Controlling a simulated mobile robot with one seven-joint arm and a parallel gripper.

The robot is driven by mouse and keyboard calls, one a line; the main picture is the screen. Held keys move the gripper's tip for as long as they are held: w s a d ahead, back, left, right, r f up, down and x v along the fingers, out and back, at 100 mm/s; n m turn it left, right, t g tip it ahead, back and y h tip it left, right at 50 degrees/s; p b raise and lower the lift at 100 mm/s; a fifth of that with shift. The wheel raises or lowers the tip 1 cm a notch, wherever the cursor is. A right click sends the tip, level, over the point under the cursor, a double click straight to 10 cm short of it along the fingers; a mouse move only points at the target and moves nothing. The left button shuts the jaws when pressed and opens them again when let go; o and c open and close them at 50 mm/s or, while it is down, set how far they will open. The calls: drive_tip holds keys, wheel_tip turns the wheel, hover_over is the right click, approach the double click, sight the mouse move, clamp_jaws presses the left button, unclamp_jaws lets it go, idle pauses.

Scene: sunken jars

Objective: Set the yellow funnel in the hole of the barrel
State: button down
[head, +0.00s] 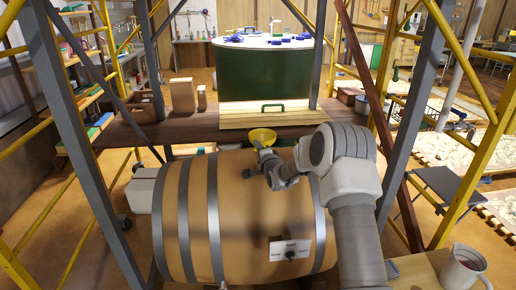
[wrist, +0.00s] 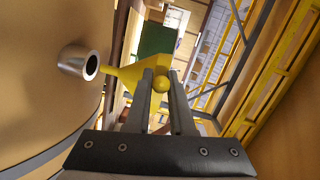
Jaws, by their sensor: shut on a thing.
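The wooden barrel (head: 255,220) lies on its side with grey metal hoops. In the wrist view a short metal collar (wrist: 76,60) with a dark hole stands out from the barrel's surface (wrist: 35,110). My gripper (head: 267,153) is above the barrel's far upper side, shut on the yellow funnel (head: 262,135). In the wrist view the funnel (wrist: 130,74) is held by a rounded yellow part between my fingertips (wrist: 160,88). Its narrow end points toward the collar, beside it in the picture.
A wooden platform (head: 150,133) runs behind the barrel, with a green tank (head: 262,75) beyond it. Grey posts (head: 75,110) and yellow scaffold bars (head: 465,130) frame both sides.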

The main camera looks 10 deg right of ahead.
drive_tip(key=shift+f+b, duration=1.65)
drive_tip(key=shift+b, duration=0.05)
drive_tip(key=shift+f, duration=0.15)
drive_tip(key=shift+f+b, duration=1.4)
drive_tip(key=shift+b, duration=0.4)
drive_tip(key=c, duration=0.7)
unclamp_jaws()
drive_tip(key=shift+s, duration=0.15)
drive_tip(key=s+d+r, duration=0.1)
drive_tip(key=s, duration=0.7)
drive_tip(key=s+d+p, duration=0.1)
drive_tip(key=s, duration=0.8)
drive_tip(key=shift+d+r, duration=0.4)
